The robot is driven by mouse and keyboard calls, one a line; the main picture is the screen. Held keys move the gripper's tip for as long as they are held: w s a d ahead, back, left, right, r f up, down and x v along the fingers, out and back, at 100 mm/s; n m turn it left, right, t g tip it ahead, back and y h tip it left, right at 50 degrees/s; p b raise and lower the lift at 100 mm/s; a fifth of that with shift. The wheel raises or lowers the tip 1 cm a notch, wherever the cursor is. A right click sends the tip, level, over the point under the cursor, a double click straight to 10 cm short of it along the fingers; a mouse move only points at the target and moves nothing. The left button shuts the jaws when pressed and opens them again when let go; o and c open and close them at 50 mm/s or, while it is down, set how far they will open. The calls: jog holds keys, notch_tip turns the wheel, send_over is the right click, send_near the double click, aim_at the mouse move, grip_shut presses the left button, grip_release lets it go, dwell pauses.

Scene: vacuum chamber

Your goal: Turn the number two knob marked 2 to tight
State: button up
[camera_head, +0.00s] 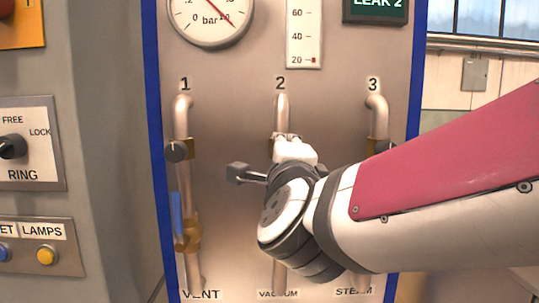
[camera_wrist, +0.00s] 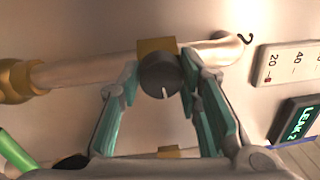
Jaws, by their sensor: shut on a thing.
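The number 2 knob (camera_wrist: 160,74) is a dark round knob with a white pointer line, on a brass block of the middle pipe. In the wrist view it sits between my gripper's teal finger pads (camera_wrist: 160,82), and its white line points to the bottom of the picture. In the head view my gripper (camera_head: 295,150) is in front of pipe 2 (camera_head: 281,105), below the printed label 2 (camera_head: 280,84), and hides the knob. My gripper is shut on the knob. No "tight" marking is legible around it.
Pipe 1's dark knob (camera_head: 176,151) and blue handle (camera_head: 177,213) are to the left. Pipe 3 (camera_head: 377,115) is to the right, partly behind my arm. A green handle (camera_wrist: 18,152) shows in the wrist view. The LEAK 2 display (camera_head: 376,8) is above.

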jog(key=o, duration=1.1)
jog(key=shift+o, duration=0.2)
jog(key=s, duration=1.2)
jog(key=shift+f, duration=0.4)
